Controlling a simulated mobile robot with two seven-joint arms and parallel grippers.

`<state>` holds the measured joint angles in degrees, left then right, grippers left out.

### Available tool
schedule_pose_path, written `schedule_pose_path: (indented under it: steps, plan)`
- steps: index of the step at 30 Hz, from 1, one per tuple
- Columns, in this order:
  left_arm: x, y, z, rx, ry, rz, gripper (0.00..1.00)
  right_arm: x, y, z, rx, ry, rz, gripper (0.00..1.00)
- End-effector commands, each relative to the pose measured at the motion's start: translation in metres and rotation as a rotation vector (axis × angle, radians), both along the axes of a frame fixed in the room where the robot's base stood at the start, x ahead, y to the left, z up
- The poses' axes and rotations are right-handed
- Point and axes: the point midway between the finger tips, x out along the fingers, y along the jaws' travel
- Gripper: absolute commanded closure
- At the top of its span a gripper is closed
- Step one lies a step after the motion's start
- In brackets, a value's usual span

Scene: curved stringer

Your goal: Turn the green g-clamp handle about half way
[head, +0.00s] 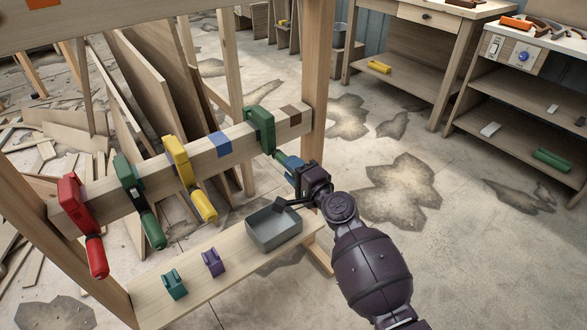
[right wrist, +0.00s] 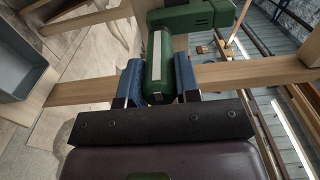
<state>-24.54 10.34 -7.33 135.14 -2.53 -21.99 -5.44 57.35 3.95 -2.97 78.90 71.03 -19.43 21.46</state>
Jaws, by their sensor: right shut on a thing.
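A green g-clamp (head: 260,125) grips the right part of the wooden beam (head: 205,157). It also shows in the right wrist view (right wrist: 195,14). Its green handle (right wrist: 158,55) carries a pale lengthwise stripe that faces the wrist camera. My right gripper (head: 289,163) is shut on this handle, with blue finger pads on either side of it in the right wrist view. In the head view the fingers hide most of the handle. A second green clamp (head: 129,178) sits further left on the beam. My left gripper is not in view.
A yellow clamp (head: 178,160) and a red clamp (head: 74,200) are on the same beam. The lower shelf (head: 195,290) holds a grey bin (head: 272,228), a small green clamp (head: 174,284) and a purple one (head: 213,262). A wooden post (head: 316,70) stands close behind my gripper.

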Motion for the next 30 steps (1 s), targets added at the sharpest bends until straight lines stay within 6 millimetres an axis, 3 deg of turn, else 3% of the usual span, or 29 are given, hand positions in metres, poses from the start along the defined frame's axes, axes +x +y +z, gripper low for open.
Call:
schedule_pose_path:
  steps: [14,15,19,30]
  plan:
    - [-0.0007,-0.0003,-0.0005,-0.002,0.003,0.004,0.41,-0.0002,-0.0001,-0.0006,0.011,0.009,0.0,0.93]
    - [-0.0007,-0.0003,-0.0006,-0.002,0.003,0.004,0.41,-0.0002,-0.0001,-0.0006,0.01,0.008,0.0,0.65]
    - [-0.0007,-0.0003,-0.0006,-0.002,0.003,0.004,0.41,-0.0001,-0.0001,-0.0005,0.01,0.008,0.0,0.45]
    - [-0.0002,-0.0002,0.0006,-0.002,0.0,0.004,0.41,-0.0023,-0.0021,-0.0001,0.009,0.008,-0.001,0.44]
